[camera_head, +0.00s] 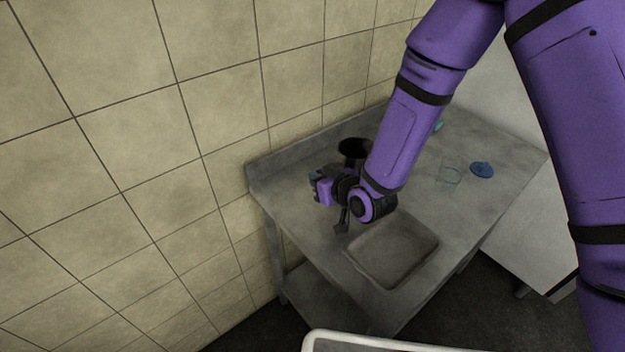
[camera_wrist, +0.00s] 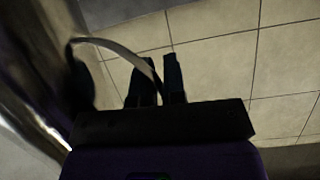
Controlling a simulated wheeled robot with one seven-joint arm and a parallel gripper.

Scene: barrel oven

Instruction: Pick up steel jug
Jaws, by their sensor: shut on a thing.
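The steel jug (camera_wrist: 28,75) fills the left edge of the wrist view as a shiny, curved metal body. Its thin curved handle (camera_wrist: 112,45) arcs from the body to my gripper (camera_wrist: 158,78). The two dark fingers are shut on the handle. In the head view my gripper (camera_head: 325,189) is over the left part of the steel sink table. A dark round shape (camera_head: 354,148) beside it looks like the jug's mouth. My arm hides most of the jug there, and I cannot tell whether its base touches the table.
The steel table (camera_head: 290,200) has a sink basin (camera_head: 392,250) in front of my gripper. A clear glass (camera_head: 449,171) and a blue object (camera_head: 482,169) stand to the right. A tiled wall (camera_head: 225,100) rises close behind on the left.

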